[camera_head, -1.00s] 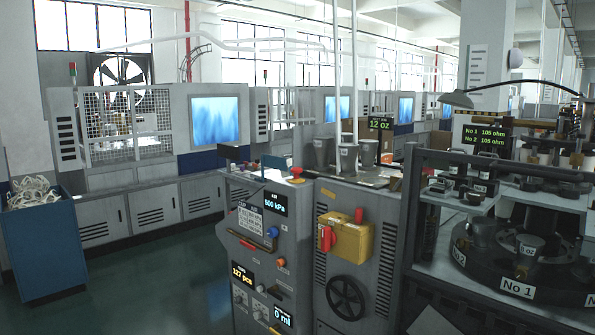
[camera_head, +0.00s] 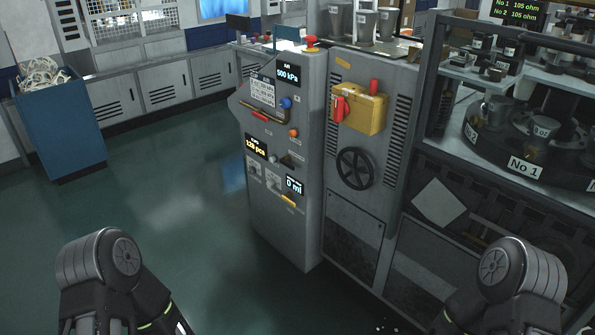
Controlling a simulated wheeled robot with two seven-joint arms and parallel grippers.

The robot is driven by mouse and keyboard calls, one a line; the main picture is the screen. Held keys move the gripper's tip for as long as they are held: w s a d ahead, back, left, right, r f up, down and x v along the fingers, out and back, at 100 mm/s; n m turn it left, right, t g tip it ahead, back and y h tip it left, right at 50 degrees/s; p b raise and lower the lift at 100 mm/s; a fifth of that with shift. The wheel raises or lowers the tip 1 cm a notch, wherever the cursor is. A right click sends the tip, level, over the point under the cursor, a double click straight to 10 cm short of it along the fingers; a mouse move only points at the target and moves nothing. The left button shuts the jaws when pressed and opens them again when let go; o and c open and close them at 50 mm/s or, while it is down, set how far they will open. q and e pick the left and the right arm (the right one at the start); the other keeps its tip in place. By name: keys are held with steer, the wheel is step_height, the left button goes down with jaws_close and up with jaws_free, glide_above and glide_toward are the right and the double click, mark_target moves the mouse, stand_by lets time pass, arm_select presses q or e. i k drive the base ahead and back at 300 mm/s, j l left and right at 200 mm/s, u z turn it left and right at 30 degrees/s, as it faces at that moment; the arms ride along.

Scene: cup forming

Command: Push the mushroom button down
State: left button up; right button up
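A red mushroom button (camera_head: 311,42) with a yellow base sits on top of the grey control cabinet (camera_head: 275,205), at its back right corner. Its cap stands above the cabinet top; I cannot tell whether it is pressed. My left and right arm links show at the bottom left and bottom right, well below and apart from the button. Neither gripper shows in the view.
A yellow box (camera_head: 360,112) with a red handle and a black handwheel (camera_head: 355,168) stick out from the machine's front. A rack with a turntable (camera_head: 510,150) stands at right. A blue bin (camera_head: 62,125) stands at left.

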mark_target(310, 38)
steer(key=i+j+z, duration=0.4)
steer(key=i+j, duration=0.35)
steer(key=i, duration=0.15)
steer(key=i+j+z, duration=0.35)
steer(key=i+j, duration=0.45)
steer(key=j, duration=0.2)
